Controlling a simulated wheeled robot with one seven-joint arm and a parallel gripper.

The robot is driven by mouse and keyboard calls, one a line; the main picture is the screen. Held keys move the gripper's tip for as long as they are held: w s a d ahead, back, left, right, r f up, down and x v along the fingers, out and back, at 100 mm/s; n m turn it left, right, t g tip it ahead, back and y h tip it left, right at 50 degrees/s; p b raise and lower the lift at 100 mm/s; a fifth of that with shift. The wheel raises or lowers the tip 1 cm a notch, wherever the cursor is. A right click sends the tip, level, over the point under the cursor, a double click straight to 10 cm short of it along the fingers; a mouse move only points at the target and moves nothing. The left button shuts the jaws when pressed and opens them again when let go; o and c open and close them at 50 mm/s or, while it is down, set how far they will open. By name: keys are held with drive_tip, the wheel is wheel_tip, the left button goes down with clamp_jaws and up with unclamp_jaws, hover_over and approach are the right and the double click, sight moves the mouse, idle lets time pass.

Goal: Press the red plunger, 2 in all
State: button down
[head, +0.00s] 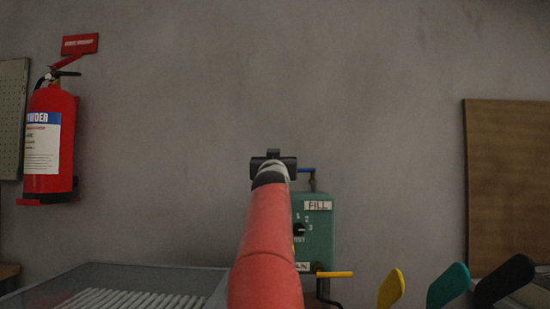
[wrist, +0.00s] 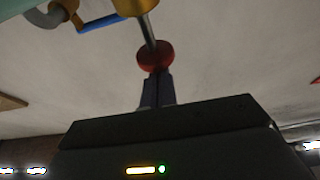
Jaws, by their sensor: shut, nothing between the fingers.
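The red plunger (wrist: 155,55) shows in the wrist view as a round red knob on a metal rod, which runs to a brass fitting (wrist: 134,6). My gripper (wrist: 157,78) is shut and empty, with its fingertips right at the red knob; they look to be touching it or very close, I cannot tell which. In the head view, my arm covers the plunger and most of the gripper. The green box (head: 318,240) with a FILL label and a numbered dial (head: 299,229) is partly hidden behind my arm.
A blue lever (head: 306,170) is at the box top, also beside the brass fitting in the wrist view (wrist: 100,22). A yellow lever (head: 335,274) juts out below. A grey tray (head: 150,268) stands lower left, coloured paddles (head: 447,286) lower right, a fire extinguisher (head: 50,140) at left.

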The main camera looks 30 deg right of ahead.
drive_tip(key=shift+f, duration=0.1)
wheel_tip(320, 180, down, 4)
drive_tip(key=b, duration=0.4)
drive_tip(key=shift+r, duration=0.3)
